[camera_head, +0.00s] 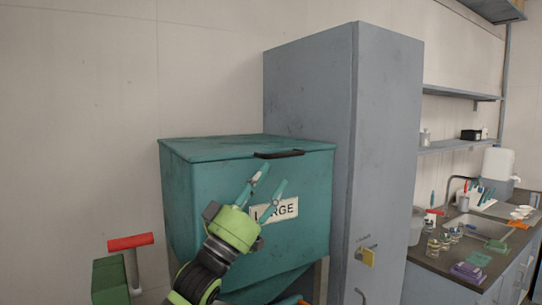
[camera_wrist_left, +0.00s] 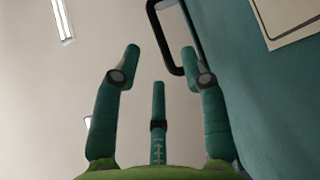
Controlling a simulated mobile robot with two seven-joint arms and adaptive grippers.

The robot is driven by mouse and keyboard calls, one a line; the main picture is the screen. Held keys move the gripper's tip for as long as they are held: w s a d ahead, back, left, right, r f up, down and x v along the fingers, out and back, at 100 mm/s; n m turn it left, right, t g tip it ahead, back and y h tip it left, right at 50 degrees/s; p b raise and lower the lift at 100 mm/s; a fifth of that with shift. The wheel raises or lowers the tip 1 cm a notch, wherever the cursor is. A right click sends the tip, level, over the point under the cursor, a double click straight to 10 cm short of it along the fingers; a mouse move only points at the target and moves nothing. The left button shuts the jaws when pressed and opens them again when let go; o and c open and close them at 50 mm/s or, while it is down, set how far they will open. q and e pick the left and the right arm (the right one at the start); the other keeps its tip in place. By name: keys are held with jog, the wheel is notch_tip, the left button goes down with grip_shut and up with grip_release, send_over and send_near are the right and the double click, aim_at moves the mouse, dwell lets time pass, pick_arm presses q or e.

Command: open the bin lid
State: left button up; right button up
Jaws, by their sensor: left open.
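The teal bin (camera_head: 300,225) stands at the middle with a "LARGE" label (camera_head: 285,210) on its front. Its lid (camera_head: 215,148) is flat and closed, with a black handle (camera_head: 279,154) on the front edge. In the left wrist view the handle (camera_wrist_left: 151,8) loops out at the top, beyond the fingertips, and the bin's teal front (camera_wrist_left: 260,100) fills the right side. My left gripper (camera_head: 270,183) is open and empty, in front of the bin's face just below the handle. Its fingers also show in the left wrist view (camera_wrist_left: 168,62). My right gripper is out of view.
A tall grey cabinet (camera_head: 310,85) stands right beside the bin, with a yellow padlock (camera_head: 368,258) on it. A red-handled green object (camera_head: 130,242) is at lower left. A counter with a sink (camera_head: 478,228) and small items is at far right. The wall above the lid is clear.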

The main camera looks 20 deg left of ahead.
aim_at(285, 153)
pick_arm(q)
jog(key=p+x, duration=0.4)
jog(key=x, duration=0.3)
jog(key=shift+d+r, duration=0.1)
jog(key=shift+r, duration=0.1)
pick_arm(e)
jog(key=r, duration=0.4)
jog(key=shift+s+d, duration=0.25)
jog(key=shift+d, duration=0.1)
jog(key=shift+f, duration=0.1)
